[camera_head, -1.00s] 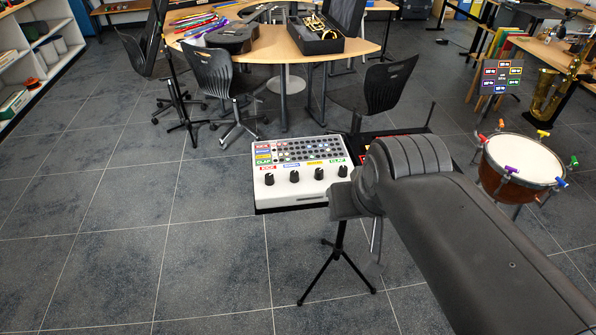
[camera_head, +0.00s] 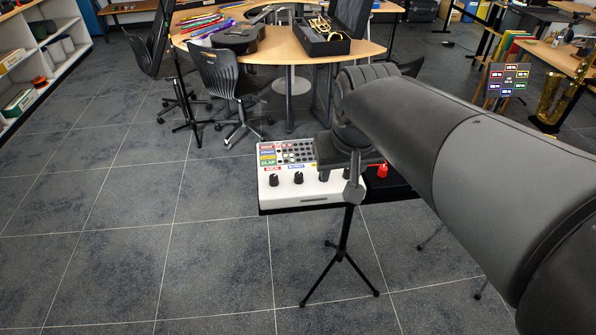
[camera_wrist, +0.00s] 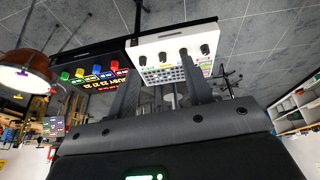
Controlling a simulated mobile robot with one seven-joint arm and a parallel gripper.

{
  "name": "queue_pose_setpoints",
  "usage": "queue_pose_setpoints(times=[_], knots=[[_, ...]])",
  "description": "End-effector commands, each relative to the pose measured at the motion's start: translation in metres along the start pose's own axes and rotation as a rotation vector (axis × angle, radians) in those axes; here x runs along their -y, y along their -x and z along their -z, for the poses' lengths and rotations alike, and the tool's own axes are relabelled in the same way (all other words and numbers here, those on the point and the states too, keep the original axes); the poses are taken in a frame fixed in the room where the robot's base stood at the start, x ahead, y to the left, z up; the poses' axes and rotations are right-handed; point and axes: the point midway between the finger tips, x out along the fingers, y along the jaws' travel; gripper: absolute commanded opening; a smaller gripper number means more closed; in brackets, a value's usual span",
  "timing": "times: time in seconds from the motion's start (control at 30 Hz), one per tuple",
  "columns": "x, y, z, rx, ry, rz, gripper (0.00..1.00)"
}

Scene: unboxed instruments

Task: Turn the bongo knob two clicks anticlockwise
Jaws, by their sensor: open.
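The white drum machine (camera_head: 300,190) stands on a black tripod, with a row of black knobs along its front and coloured labels. The label for KICK is by the leftmost knob (camera_head: 274,181); I cannot read which is bongo. My arm hides part of the panel's right side in the head view. In the wrist view the white panel (camera_wrist: 150,43) appears turned over, with all its black knobs showing, among them one between my fingers (camera_wrist: 162,56). My gripper (camera_wrist: 160,80) is open and empty, above the panel; I cannot tell its exact height.
A black box (camera_wrist: 90,60) with red, yellow, green and blue knobs and a lit display adjoins the machine; its red knob (camera_head: 382,170) shows in the head view. A drum (camera_wrist: 25,75) stands beyond it. Chairs (camera_head: 222,85) and a table (camera_head: 275,50) are behind. Floor at left is clear.

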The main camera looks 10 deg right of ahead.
Motion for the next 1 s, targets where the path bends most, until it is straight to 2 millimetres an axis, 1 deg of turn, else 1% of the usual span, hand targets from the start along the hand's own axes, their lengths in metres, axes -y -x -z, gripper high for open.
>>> queue_pose_setpoints(times=[0.03, 0.1, 0.27, 0.37, 0.47, 0.6, 0.8, 0.9, 1.0], knots=[[0.002, -0.007, 0.014, 0.026, 0.008, -0.001, 0.46], [0.005, -0.016, 0.032, 0.054, 0.019, -0.003, 0.46], [0.012, -0.041, 0.071, 0.118, 0.042, -0.002, 0.46], [0.017, -0.061, 0.094, 0.157, 0.056, 0.000, 0.46], [0.023, -0.084, 0.115, 0.198, 0.070, 0.003, 0.46], [0.032, -0.120, 0.141, 0.253, 0.086, 0.011, 0.46], [0.043, -0.169, 0.168, 0.319, 0.103, 0.022, 0.46], [0.046, -0.184, 0.175, 0.338, 0.108, 0.026, 0.46], [0.048, -0.193, 0.178, 0.349, 0.111, 0.029, 0.46]])
